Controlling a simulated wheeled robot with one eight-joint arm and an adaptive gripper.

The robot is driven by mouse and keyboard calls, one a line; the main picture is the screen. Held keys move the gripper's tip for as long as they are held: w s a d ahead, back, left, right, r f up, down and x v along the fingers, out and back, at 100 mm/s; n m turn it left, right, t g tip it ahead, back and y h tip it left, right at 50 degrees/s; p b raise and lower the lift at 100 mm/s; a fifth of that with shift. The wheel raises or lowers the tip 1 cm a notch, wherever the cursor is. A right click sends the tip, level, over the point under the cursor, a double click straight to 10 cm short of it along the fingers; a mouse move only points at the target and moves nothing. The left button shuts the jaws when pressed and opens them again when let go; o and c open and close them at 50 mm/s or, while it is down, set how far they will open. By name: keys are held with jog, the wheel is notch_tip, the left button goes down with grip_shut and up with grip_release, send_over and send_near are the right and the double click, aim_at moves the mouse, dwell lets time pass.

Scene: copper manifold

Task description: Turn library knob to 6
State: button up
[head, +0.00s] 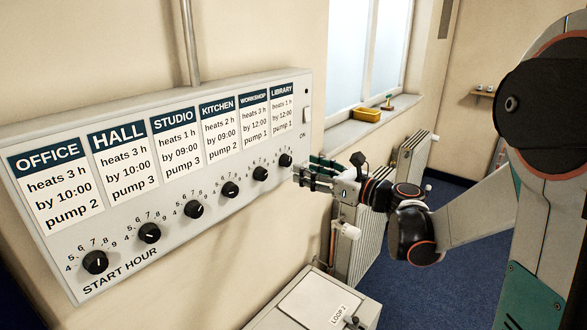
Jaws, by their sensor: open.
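The library knob (285,160) is the small black knob at the far right of the row on the wall panel, below the library label (282,112). The label reads "heats 1 h by 12:00 pump 1". The knob's pointer and the numbers around it are too small to read surely. My gripper (299,175) is open, with its fingers pointing left toward the panel's right end, just right of and slightly below the library knob. It appears empty. I cannot tell whether a fingertip touches the panel.
The grey panel (150,262) holds several other knobs, including the workshop knob (260,174) close to the left. A switch (307,115) sits at its right edge. A white box marked "LOOP 2" (318,300) stands below. A radiator (372,235) and windowsill (375,125) are behind my arm.

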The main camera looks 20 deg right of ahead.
aim_at(289, 163)
jog(key=b+x, duration=0.1)
jog(key=x, duration=0.4)
jog(key=shift+w+a, duration=0.25)
jog(key=shift+w, duration=0.05)
jog(key=shift+c, duration=0.3)
jog(key=c, duration=1)
